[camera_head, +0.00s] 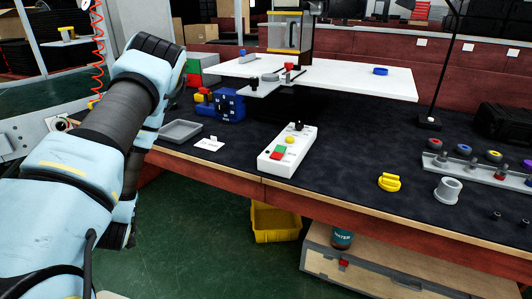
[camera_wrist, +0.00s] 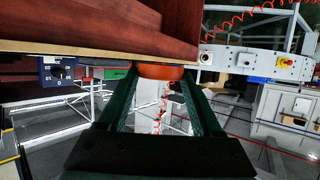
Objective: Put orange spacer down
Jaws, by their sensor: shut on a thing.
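The orange spacer (camera_wrist: 160,72) is between the fingertips of my gripper (camera_wrist: 160,76) in the wrist view. My gripper is shut on it, with one dark green finger on each side. A wooden edge with a dark red panel behind it lies right above the spacer in the picture; I cannot tell whether they touch. In the head view my arm fills the left side, and neither my gripper nor the spacer can be seen there.
The dark-topped workbench (camera_head: 350,160) holds a grey tray (camera_head: 180,132), a white button box (camera_head: 287,150), a yellow part (camera_head: 389,182) and a grey cylinder (camera_head: 448,190). A raised white board (camera_head: 340,80) carries a blue ring (camera_head: 380,71). A yellow bin (camera_head: 275,222) stands below the bench.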

